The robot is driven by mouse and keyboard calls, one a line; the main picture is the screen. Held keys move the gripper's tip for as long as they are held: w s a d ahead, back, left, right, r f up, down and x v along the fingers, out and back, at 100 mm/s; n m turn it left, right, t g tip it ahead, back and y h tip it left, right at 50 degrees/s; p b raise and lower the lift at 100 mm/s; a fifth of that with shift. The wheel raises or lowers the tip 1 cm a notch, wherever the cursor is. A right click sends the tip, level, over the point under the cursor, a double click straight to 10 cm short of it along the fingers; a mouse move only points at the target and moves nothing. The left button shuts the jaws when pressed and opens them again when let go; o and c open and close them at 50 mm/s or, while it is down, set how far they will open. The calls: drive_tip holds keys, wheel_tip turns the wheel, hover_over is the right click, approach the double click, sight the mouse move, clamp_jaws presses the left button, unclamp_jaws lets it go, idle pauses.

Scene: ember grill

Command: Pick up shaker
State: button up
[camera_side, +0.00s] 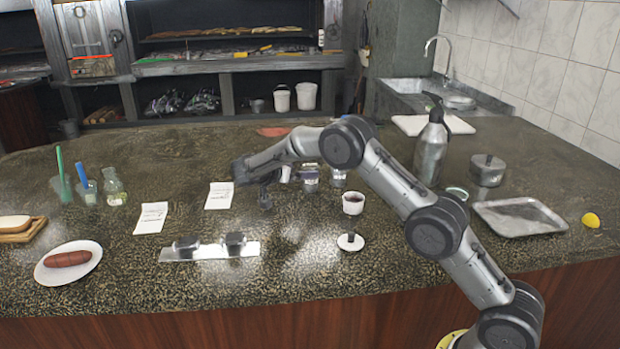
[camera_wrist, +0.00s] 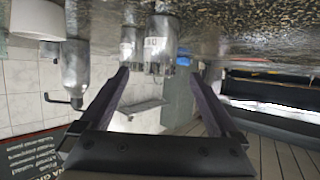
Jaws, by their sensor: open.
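Two small shakers with metallic tops stand side by side on the dark stone counter in the side view, a left one (camera_side: 311,178) and a right one (camera_side: 338,177). My gripper (camera_side: 265,195) is low over the counter to their left, apart from them. In the wrist view, which is upside down, my gripper (camera_wrist: 158,78) is open and empty. A shaker with a dark marking (camera_wrist: 160,46) shows ahead between the fingers, with another (camera_wrist: 131,46) just left of it. I cannot tell which one the task means.
A spray bottle (camera_side: 431,150) and a shallow tray (camera_side: 520,216) are at right.

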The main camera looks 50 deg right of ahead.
drive_tip(key=shift+x, duration=3.2)
drive_tip(key=shift+f, duration=0.1)
drive_tip(key=c, duration=1.2)
